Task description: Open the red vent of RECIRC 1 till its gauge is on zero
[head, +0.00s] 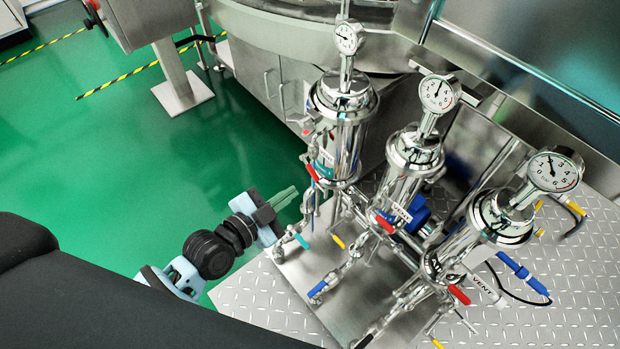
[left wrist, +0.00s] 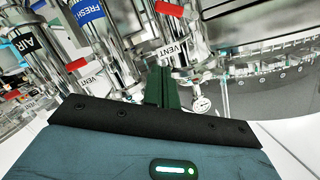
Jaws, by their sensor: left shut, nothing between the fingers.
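Three polished steel filter housings stand in a row in the head view: left (head: 343,118), middle (head: 411,160) and right (head: 492,225). Each has a round dial on top: left gauge (head: 349,38), middle gauge (head: 438,94), right gauge (head: 553,172). The right needle points about straight up, well off zero; the left is too small to read. Red vent handles show at the left (head: 312,172), middle (head: 384,224) and right (head: 459,294) housings. No RECIRC 1 label is readable. My left gripper (head: 293,192) is shut and empty, left of and apart from the left housing.
Blue and yellow handles and thin pipes crowd the housings' feet. Green floor (head: 110,150) at left is clear.

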